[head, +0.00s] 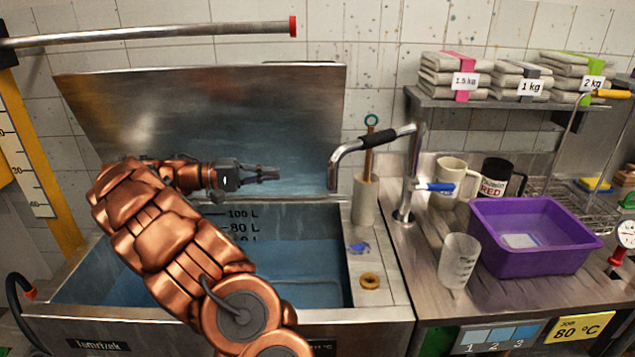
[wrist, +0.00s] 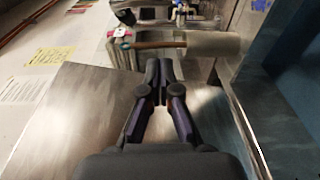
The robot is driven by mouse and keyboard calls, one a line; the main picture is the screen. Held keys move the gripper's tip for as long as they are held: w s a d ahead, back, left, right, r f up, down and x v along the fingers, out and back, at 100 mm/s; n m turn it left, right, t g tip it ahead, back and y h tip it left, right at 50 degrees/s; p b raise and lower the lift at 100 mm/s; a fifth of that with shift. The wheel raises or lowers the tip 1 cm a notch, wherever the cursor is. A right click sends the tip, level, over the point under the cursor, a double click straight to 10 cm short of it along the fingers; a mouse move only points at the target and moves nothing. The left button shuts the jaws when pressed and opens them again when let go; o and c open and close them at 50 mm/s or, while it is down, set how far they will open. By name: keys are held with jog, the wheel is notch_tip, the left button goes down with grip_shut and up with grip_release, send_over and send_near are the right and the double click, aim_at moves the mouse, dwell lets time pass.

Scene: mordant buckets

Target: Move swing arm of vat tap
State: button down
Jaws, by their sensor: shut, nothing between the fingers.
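The vat tap (head: 405,205) stands on the steel ledge right of the vat. Its metal swing arm (head: 350,149) reaches left, with a black grip sleeve (head: 388,138) and a spout end turned down near the vat's right edge. A blue lever (head: 435,187) sticks out right of the post. My gripper (head: 276,174) is shut and empty, above the vat and left of the spout, apart from it. In the wrist view my gripper's fingers (wrist: 158,68) are together. Part of the tap seems to show at the top there, but too small to tell clearly.
The vat (head: 380,314) holds blue liquid; its lid (head: 210,115) is raised behind my gripper. A pale holder (head: 365,203) with a wooden-handled tool stands between spout and post. A beaker (head: 459,262), purple tub (head: 535,240) and mugs (head: 450,180) occupy the right counter.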

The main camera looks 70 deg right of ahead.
jog(key=s+a+p+x, duration=0.1)
jog(key=p+x, duration=0.3)
jog(key=x, duration=0.7)
jog(key=shift+s+a+m, duration=0.2)
jog(key=shift+a+m, duration=0.1)
jog(key=shift+a, duration=0.15)
jog(key=shift+f, duration=0.1)
dwell(0.3)
